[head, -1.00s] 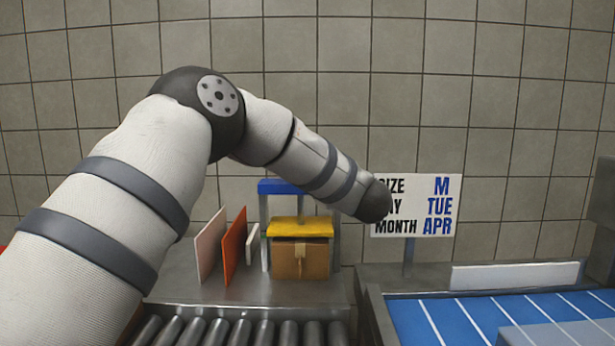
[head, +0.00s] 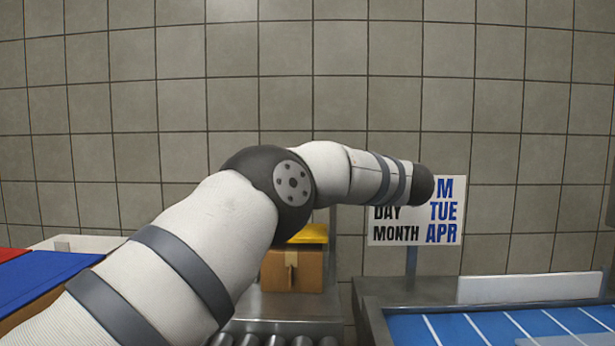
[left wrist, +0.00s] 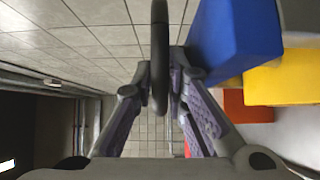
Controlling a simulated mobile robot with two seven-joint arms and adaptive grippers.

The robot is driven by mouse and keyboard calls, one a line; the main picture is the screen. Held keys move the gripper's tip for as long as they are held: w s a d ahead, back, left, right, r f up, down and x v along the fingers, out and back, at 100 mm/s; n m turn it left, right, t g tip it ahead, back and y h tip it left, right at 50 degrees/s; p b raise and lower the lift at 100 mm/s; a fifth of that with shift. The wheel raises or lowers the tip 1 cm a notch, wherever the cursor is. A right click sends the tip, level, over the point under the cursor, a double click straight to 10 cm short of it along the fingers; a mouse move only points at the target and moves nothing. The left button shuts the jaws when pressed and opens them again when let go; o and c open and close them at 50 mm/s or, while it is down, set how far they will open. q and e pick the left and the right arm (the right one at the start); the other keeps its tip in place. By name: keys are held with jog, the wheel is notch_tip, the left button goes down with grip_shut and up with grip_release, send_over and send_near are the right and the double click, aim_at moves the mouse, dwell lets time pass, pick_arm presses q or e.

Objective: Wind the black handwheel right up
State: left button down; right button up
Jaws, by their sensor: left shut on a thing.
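The black handwheel (left wrist: 159,45) shows edge-on in the left wrist view as a dark upright rim. My left gripper (left wrist: 160,78) is shut on this rim, one finger on each side. Only part of the wheel is in the picture. In the head view I see my left arm crossing from lower left to the middle, but neither its gripper nor the handwheel. My right gripper is in neither view.
A cardboard box (head: 280,270) with a yellow top (head: 311,233) stands behind my arm, above metal rollers (head: 300,341). A sign (head: 400,241) is partly covered by my arm. A blue lined surface (head: 480,328) lies right. Blue (left wrist: 235,40) and yellow (left wrist: 290,80) blocks are beside my left gripper.

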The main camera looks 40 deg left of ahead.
pick_arm(q)
jog(key=c, duration=1.9)
grip_release()
jog(key=d, duration=1.2)
jog(key=shift+s, duration=0.1)
